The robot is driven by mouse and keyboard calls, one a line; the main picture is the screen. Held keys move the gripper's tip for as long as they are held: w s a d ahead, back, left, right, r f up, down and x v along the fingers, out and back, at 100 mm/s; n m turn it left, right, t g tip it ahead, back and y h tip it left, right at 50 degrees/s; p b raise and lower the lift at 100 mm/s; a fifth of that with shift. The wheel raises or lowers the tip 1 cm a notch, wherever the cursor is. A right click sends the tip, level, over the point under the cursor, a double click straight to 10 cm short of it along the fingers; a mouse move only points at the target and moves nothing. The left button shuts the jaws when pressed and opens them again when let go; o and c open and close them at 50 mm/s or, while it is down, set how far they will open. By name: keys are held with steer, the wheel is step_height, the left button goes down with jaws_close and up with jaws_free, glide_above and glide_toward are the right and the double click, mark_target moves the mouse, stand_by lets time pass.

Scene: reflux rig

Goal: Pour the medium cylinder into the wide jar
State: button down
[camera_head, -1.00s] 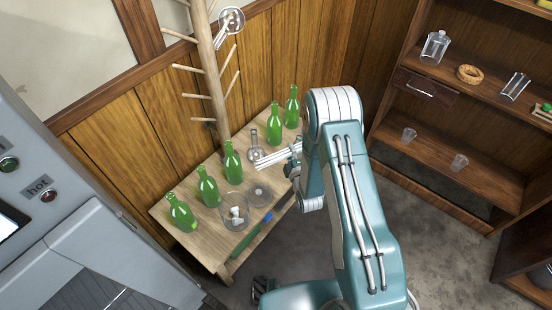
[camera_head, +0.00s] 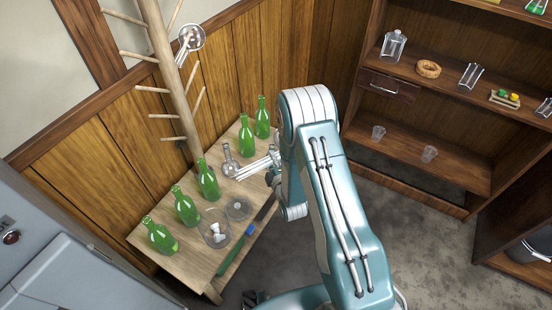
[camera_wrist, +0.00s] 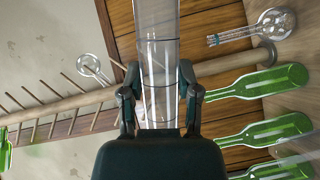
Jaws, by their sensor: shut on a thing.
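My gripper (camera_wrist: 160,105) is shut on a clear glass cylinder (camera_wrist: 158,45) with dark ring lines. In the wrist view the cylinder crosses the upright wooden peg stand at about a right angle, so it lies roughly on its side. In the head view a streaked clear shape (camera_head: 257,168) beside my arm looks like this cylinder, above the table's far half. A wide clear jar (camera_head: 214,236) with white pieces in it stands near the table's front, nearer the camera than the cylinder. Whether the cylinder holds liquid cannot be made out.
Several green bottles (camera_head: 186,208) line the table's wall side. A round flask (camera_head: 230,167) stands by the cylinder. A clear round vessel (camera_head: 238,209) and a green-and-blue stick-like item (camera_head: 236,250) are near the jar. The peg stand (camera_head: 178,90) rises behind. Shelves (camera_head: 430,165) stand at right.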

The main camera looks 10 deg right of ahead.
steer(key=w+a+f+n+y, duration=0.1)
steer(key=a+f+n+y, duration=0.1)
steer(key=a+f, duration=0.4)
steer(key=w+a+f+n+g+y, duration=0.1)
steer(key=a+f, duration=0.5)
steer(key=f, duration=0.6)
steer(key=n+y, duration=0.1)
steer(key=y, duration=0.1)
steer(key=shift+w+a+y, duration=0.25)
steer(key=shift+w+y, duration=0.05)
steer(key=shift+w, duration=0.1)
steer(key=shift+s+a+r+n, duration=0.1)
steer(key=shift+r+n, duration=1.2)
steer(key=shift+r, duration=0.05)
stand_by(2.4)
